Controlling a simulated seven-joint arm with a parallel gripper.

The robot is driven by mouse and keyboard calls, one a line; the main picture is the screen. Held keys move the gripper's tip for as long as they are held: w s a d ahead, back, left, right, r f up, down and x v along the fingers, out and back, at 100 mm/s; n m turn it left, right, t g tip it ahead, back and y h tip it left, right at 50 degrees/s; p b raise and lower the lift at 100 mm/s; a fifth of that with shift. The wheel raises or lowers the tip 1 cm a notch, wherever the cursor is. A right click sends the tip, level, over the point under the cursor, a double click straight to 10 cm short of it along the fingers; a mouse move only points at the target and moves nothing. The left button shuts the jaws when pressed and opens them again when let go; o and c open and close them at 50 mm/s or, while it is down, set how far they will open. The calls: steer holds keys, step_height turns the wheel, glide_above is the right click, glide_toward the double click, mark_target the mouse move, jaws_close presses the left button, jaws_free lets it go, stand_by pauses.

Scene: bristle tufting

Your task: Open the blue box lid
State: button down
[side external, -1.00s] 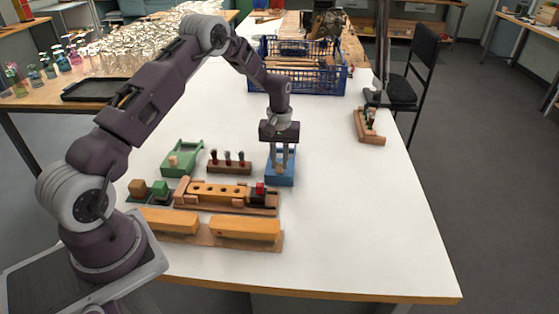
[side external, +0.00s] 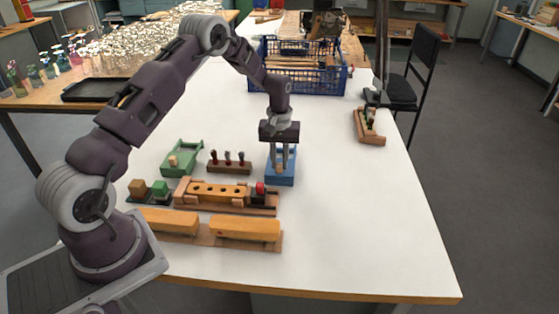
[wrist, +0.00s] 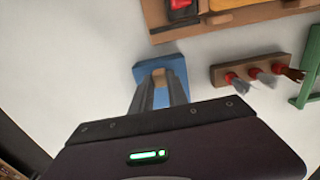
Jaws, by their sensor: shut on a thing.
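The blue box (side external: 281,181) stands on the white table below my gripper (side external: 282,164). In the wrist view the blue box (wrist: 146,67) lies just beyond the fingers, with a small tan wooden piece, seemingly the lid's handle (wrist: 159,74), at the fingertips. My gripper (wrist: 160,84) points down and is shut on this tan handle. My fingers hide much of the box, so I cannot tell whether the lid has shifted.
A wooden rack of red-topped tools (side external: 229,166) and a green box (side external: 183,158) stand to the left. A wooden fixture with an orange holed block (side external: 216,191) is in front. A blue crate (side external: 300,80) is behind.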

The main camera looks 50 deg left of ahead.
steer(key=shift+w+a, duration=0.1)
steer(key=w+a, duration=0.6)
steer(key=shift+w+a, duration=0.2)
steer(key=shift+a, duration=0.05)
steer(key=c, duration=1.3)
jaws_free()
steer(key=shift+r, duration=0.15)
step_height(320, 180, up, 7)
steer(key=shift+f, duration=0.1)
